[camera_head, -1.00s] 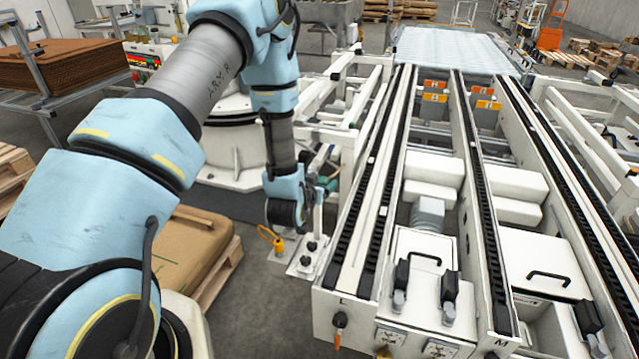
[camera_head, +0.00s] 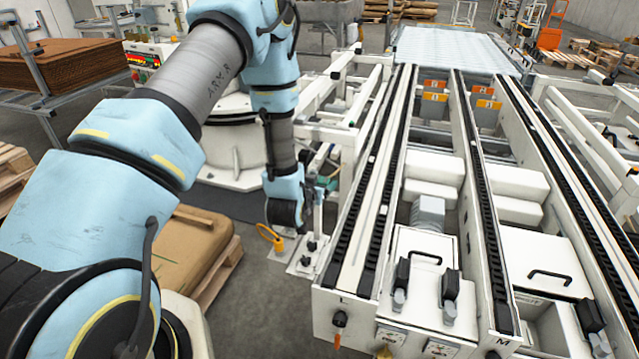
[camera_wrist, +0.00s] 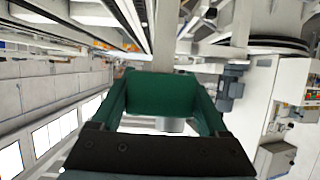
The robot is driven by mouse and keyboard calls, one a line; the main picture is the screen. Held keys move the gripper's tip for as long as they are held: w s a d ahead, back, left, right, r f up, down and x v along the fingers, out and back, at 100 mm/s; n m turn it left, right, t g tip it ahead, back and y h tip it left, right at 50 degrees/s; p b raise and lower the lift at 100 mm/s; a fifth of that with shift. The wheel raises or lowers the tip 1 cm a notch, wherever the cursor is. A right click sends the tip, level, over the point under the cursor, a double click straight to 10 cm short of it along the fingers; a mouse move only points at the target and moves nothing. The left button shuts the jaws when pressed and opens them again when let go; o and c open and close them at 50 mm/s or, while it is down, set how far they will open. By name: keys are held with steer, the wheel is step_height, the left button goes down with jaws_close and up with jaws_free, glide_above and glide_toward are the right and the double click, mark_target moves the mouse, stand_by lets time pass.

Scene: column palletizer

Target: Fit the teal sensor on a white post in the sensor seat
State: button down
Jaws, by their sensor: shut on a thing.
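In the wrist view, my gripper (camera_wrist: 162,84) is shut on the green-teal sensor (camera_wrist: 163,97), a broad block held between its two dark green fingers. A pale post (camera_wrist: 166,38) shows just beyond the block, in line with it. In the head view, my wrist hangs at the left of the conveyor frame; the fingers are mostly hidden behind it. A thin white upright (camera_head: 318,216) shows beside my wrist, above a small white base with black knobs (camera_head: 305,258). I cannot make out the sensor seat for certain, or whether the sensor touches anything below.
The white conveyor frame (camera_head: 345,302) with black chain tracks fills the right. White rails (camera_head: 345,85) stand close behind my wrist. A brown wrapped load (camera_head: 190,250) on a pallet is at left. Open grey floor (camera_head: 270,320) lies in front.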

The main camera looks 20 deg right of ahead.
steer(key=shift+f+b, duration=0.35)
steer(key=shift+b, duration=0.05)
jaws_free()
stand_by(0.4)
steer(key=b+v, duration=0.2)
steer(key=v, duration=0.9)
